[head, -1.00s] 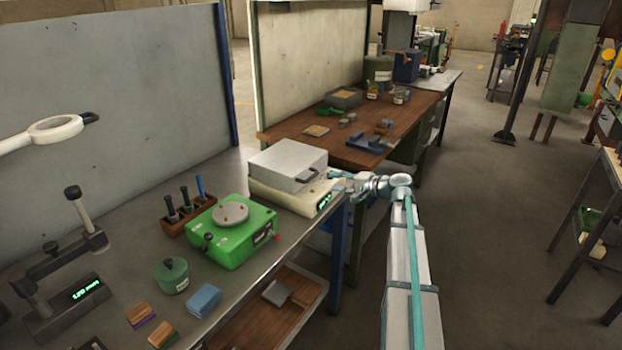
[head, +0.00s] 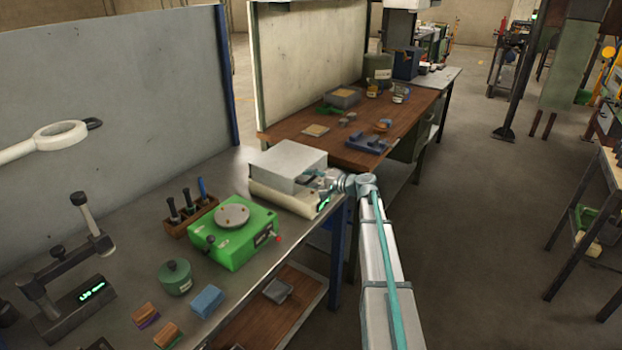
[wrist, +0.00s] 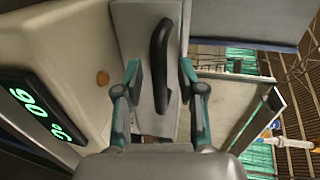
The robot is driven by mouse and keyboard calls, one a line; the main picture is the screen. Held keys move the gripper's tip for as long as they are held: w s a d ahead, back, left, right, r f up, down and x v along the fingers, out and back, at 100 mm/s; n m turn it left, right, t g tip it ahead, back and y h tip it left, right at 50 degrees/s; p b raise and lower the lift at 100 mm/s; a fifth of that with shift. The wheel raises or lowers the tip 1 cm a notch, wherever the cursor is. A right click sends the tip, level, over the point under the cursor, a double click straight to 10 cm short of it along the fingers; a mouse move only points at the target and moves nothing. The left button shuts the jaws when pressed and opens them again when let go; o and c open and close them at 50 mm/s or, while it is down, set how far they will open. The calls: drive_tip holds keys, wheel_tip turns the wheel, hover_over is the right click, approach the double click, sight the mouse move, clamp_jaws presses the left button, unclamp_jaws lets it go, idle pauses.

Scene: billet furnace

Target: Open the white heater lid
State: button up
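The white heater (head: 272,196) stands at the far right end of the grey workbench. Its box-shaped light grey-white lid (head: 287,160) is down on the base. In the wrist view, the dark lid handle (wrist: 159,62) runs up and down on the front face of the lid (wrist: 127,18). My gripper (wrist: 159,76) is open, with one teal-tipped finger on each side of the handle's lower part. I cannot tell whether either finger touches it. In the head view, my gripper (head: 325,181) is at the heater's front and hides the handle.
A green device with a round plate (head: 235,236) stands left of the heater. A tool holder (head: 190,214) is behind it. A wooden-topped bench (head: 350,142) lies beyond the heater. The heater display (wrist: 42,103) is lit. Open floor lies to the right.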

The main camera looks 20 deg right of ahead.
drive_tip(key=shift+c, duration=0.2)
clamp_jaws()
idle(0.3)
